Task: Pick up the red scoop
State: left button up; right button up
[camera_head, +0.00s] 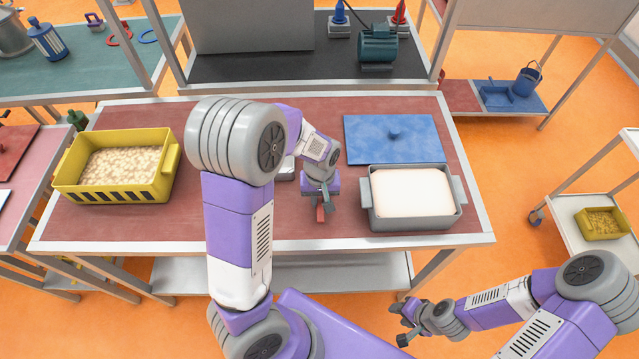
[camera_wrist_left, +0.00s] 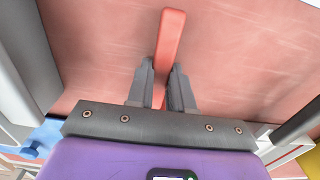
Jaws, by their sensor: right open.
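The red scoop shows as a straight red bar (camera_wrist_left: 170,38) in the left wrist view, running between the fingers. In the head view only a small red piece of it (camera_head: 320,214) shows below my left gripper (camera_head: 324,203). My left gripper's dark fingers (camera_wrist_left: 163,80) stand close on both sides of the bar and look shut on it. The scoop's bowl is hidden, and I cannot tell whether the scoop is off the table. My right gripper (camera_head: 403,322) is open and empty, in front of the table at the lower right.
The red-topped table (camera_head: 300,226) holds a yellow bin (camera_head: 118,192) of pale grains at left. At right are a grey bin (camera_head: 414,221) with white contents and a blue lid (camera_head: 375,150). A small metallic object (camera_head: 285,170) is partly hidden behind my left arm.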

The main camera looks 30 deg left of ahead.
aim_at(320, 201)
pick_arm(q)
grip_shut()
notch_tip(320, 201, up, 10)
jog(key=p, duration=0.2)
dwell(0.6)
